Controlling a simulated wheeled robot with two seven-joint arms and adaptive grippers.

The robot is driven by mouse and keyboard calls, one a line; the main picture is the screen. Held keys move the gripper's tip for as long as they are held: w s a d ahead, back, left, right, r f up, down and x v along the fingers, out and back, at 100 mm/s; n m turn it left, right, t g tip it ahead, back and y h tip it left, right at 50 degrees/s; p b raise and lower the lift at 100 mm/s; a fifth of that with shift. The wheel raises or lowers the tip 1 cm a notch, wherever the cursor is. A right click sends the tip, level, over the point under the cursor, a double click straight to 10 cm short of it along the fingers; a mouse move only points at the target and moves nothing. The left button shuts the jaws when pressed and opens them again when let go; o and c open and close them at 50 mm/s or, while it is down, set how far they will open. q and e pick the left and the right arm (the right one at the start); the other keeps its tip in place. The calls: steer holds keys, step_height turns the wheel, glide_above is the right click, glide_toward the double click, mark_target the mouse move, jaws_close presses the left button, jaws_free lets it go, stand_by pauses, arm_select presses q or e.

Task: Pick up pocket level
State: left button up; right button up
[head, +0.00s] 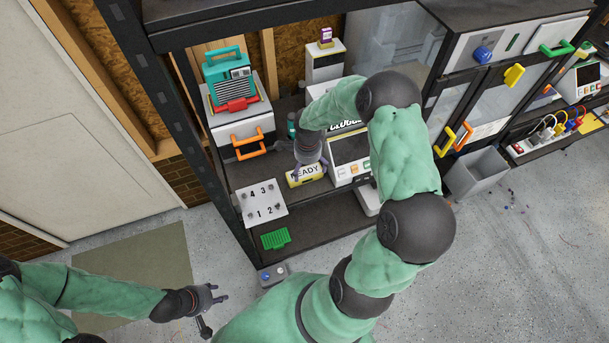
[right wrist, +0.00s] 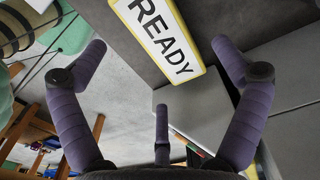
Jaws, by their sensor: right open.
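I cannot pick out a pocket level for certain in either view. A small teal and dark object (head: 292,125) stands on the shelf just behind my right gripper and is too small to identify. My right gripper (head: 306,169) is over the shelf by the yellow-edged READY sign (head: 305,175). In the right wrist view my right gripper (right wrist: 158,50) is open, its fingers spread with nothing between them, and the READY sign (right wrist: 160,38) shows beyond. My left gripper (head: 214,311) is open and empty over the floor at lower left.
A machine with a screen (head: 350,149) stands right of the sign. A teal-handled case (head: 229,80) sits on a white drawer unit. A dark post (head: 180,105) bounds the left.

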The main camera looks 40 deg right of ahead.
mark_target(306, 174)
steer(key=f, duration=0.1)
steer(key=f+b, duration=0.1)
steer(key=f, duration=0.3)
steer(key=shift+w+a, duration=0.1)
steer(key=shift+a, duration=0.15)
steer(key=shift+r, duration=0.1)
steer(key=c, duration=1.3)
